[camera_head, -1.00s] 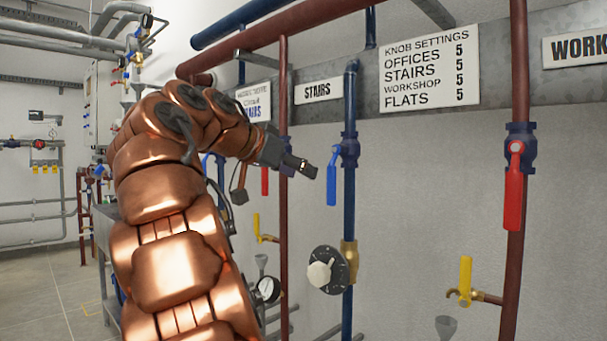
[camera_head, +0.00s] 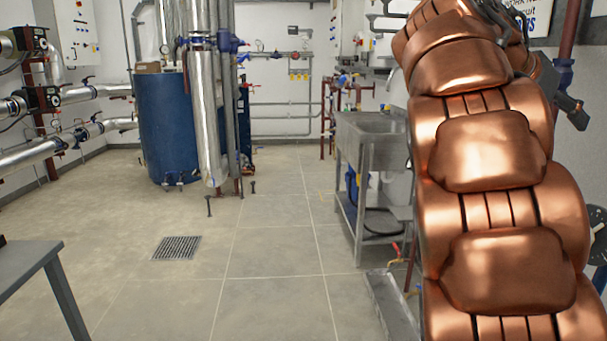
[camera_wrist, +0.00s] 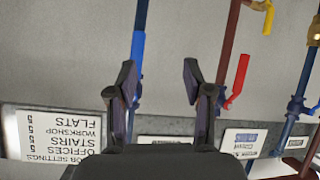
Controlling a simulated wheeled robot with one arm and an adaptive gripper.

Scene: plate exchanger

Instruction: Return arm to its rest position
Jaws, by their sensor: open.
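My gripper (camera_wrist: 158,85) is open and empty in the wrist view, its two dark fingers apart in front of the pipe wall, which appears upside down. In the head view the gripper (camera_head: 575,112) shows only partly at the right edge, beyond my raised copper-coloured arm. The arm fills the right side of that view and stands upright and bent at the top. A blue pipe (camera_wrist: 138,50) passes behind the left finger, and a red valve lever (camera_wrist: 238,80) is to the right of the fingers. I cannot see the fingers touching anything.
A steel sink table (camera_head: 375,125) stands just left of my arm. A blue tank (camera_head: 165,125) with silver pipes stands further back. A grey table (camera_head: 30,265) is at the lower left. The tiled floor between is clear, with a drain grate (camera_head: 177,248).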

